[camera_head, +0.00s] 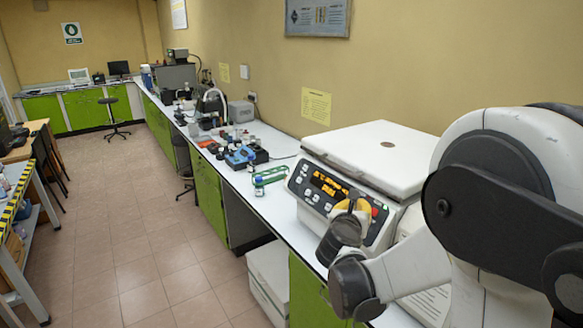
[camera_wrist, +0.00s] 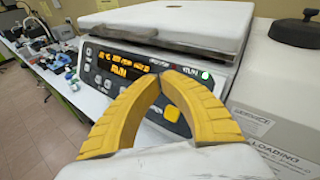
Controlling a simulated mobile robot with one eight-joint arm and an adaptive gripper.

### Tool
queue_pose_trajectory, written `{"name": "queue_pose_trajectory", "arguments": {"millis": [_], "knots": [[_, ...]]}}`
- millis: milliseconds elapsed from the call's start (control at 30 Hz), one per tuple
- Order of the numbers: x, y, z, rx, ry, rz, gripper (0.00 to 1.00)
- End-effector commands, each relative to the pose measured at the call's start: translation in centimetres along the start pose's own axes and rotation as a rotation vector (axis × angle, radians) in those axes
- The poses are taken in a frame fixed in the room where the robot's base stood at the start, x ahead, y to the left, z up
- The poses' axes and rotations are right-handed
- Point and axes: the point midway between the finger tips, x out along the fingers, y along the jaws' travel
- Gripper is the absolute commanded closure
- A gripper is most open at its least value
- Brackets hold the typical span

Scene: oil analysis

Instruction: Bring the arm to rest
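My arm (camera_head: 490,185) reaches in from the right in the head view, bent in front of a white bench device with a lit orange display (camera_head: 328,185). My gripper (camera_head: 352,200) is close to the device's front panel. In the wrist view its two yellow fingers (camera_wrist: 161,76) meet at the tips, with nothing seen between them. The same panel (camera_wrist: 125,65) is right beyond the fingertips; I cannot tell whether they touch it.
The long white bench (camera_head: 235,150) carries a green rack (camera_head: 270,175), a small bottle (camera_head: 259,187) and several instruments farther back. A white machine with a black knob (camera_wrist: 296,32) stands at right in the wrist view. The tiled floor (camera_head: 130,230) left of the bench is clear.

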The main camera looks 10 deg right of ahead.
Motion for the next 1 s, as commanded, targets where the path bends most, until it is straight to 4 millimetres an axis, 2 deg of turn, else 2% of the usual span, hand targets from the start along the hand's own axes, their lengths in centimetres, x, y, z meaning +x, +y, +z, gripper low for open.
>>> {"name": "queue_pose_trajectory", "arguments": {"millis": [133,267,467,600,700,833,900,1000], "knots": [[-0.9,-0.3,-0.5,0.121,0.031,0.001,1.0],[-3.6,-1.1,-2.1,0.495,0.13,-0.011,1.0],[-11.0,-2.1,-7.2,1.311,0.372,-0.14,1.0],[-17.1,-1.9,-11.7,1.853,0.548,-0.333,1.0],[-21.3,-1.5,-14.8,2.175,0.655,-0.513,1.0],[-25.6,-0.8,-17.7,2.464,0.75,-0.745,1.0],[-27.0,-0.6,-18.6,2.557,0.779,-0.838,1.0],[-28.2,-0.3,-19.3,2.628,0.801,-0.921,1.0]]}}
